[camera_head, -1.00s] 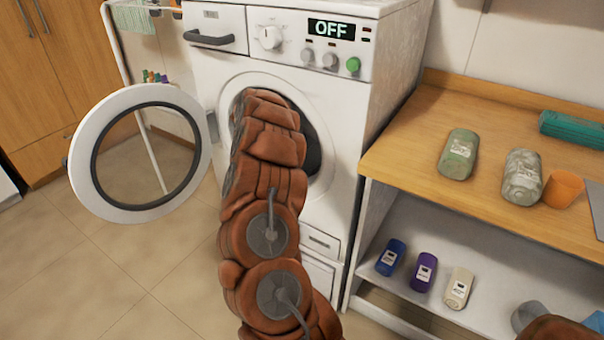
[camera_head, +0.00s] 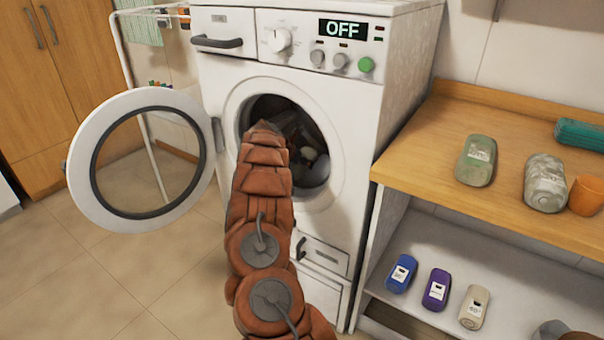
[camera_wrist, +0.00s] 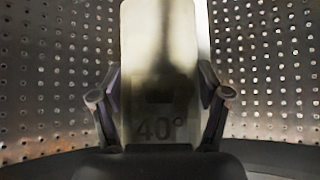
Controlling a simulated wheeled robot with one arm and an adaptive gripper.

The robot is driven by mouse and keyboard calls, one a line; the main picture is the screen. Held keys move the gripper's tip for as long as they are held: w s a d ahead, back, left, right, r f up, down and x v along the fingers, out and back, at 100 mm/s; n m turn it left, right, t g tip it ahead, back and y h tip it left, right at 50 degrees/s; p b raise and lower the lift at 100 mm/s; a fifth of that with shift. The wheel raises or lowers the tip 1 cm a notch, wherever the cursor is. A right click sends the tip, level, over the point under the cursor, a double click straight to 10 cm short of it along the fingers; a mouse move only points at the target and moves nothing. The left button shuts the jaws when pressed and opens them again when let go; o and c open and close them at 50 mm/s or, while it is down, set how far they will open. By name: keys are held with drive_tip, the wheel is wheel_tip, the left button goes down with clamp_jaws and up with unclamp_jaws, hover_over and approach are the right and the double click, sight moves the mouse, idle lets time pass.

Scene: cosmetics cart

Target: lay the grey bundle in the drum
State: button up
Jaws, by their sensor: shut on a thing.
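The drum (camera_wrist: 265,60) shows in the wrist view as a perforated metal wall around my gripper (camera_wrist: 160,92). My gripper is shut on a pale grey bundle (camera_wrist: 158,50) marked "40°", with one finger on each side of it. The bundle is upright in the picture and inside the drum; whether it touches the drum wall I cannot tell. In the head view my arm reaches into the round opening of the white washing machine (camera_head: 350,110). The inside there is dark, and the arm partly covers the opening.
The round door (camera_head: 190,190) stands open to the left.

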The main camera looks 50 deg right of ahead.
sight(297, 171)
drive_tip(key=shift+f, duration=2.1)
drive_tip(key=shift+f, duration=0.2)
drive_tip(key=o, duration=1.3)
drive_tip(key=shift+r, duration=0.1)
drive_tip(key=shift+a+r, duration=0.45)
drive_tip(key=shift+r, duration=0.15)
drive_tip(key=b+v, duration=0.1)
drive_tip(key=v, duration=0.9)
drive_tip(key=shift+a+r, duration=0.2)
drive_tip(key=shift+s, duration=0.1)
